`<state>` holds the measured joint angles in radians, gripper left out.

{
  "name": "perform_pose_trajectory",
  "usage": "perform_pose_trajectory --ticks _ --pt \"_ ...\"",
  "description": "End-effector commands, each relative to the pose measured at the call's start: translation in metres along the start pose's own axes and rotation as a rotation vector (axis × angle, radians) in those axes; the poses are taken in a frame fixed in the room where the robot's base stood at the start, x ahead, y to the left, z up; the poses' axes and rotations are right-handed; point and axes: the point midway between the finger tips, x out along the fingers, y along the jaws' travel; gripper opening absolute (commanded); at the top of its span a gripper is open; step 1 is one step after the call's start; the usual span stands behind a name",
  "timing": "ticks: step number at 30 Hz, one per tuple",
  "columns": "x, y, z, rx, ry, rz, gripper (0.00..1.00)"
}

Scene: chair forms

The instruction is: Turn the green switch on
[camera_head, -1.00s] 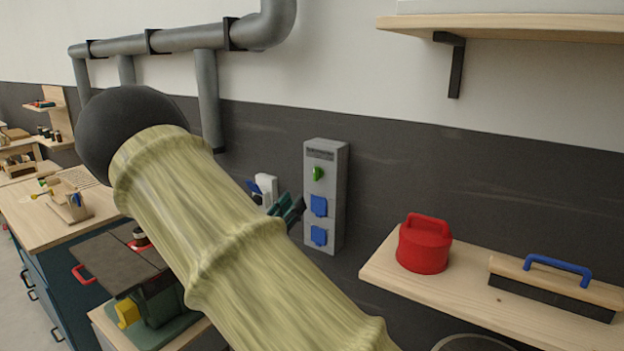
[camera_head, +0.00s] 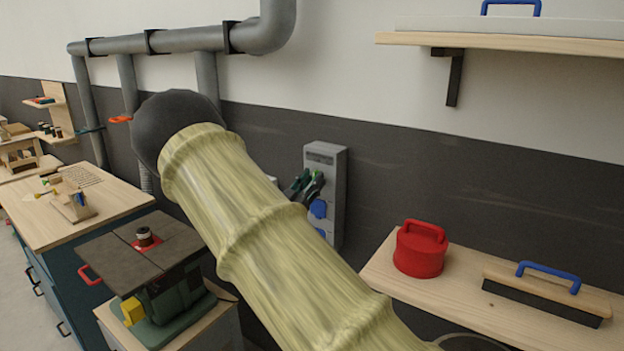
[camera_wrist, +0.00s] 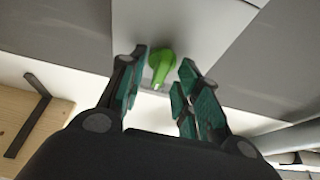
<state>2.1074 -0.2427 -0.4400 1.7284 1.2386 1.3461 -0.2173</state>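The green switch (camera_wrist: 160,66) is a rounded knob on a grey wall box (camera_head: 336,162). In the wrist view it sits between the fingertips of my gripper (camera_wrist: 158,80), which is open with a finger on each side. I see gaps between the knob and both fingers, wider on the right. In the head view my gripper (camera_head: 306,186) is in front of the box and covers most of the knob. Blue socket covers (camera_head: 319,208) are on the box below the gripper, partly hidden by it and my arm.
A wooden shelf (camera_head: 470,290) at right holds a red lidded pot (camera_head: 420,250) and a blue-handled tool (camera_head: 548,290). Another shelf (camera_head: 500,42) is above. A green machine (camera_head: 165,290) stands at lower left beside a workbench (camera_head: 75,205). Grey pipes (camera_head: 150,42) run along the wall.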

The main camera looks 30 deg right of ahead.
Motion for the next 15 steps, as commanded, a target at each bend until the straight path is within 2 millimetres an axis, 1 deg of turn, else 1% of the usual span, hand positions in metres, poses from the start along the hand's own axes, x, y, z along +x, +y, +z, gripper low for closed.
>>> perform_pose_trajectory --ticks 8,11,13,14,15 --pt "0.0009 -0.0001 0.0004 0.0 0.0 0.0 0.33" --pt "0.0009 0.0 0.0004 -0.001 0.0 0.0 0.17" --pt "0.0008 -0.0001 0.0004 -0.001 0.0 0.0 0.04" --pt "0.0009 -0.0001 0.0003 -0.001 0.0 0.0 0.0" --pt "0.0009 -0.0001 0.0002 0.0 0.0 -0.001 0.0"
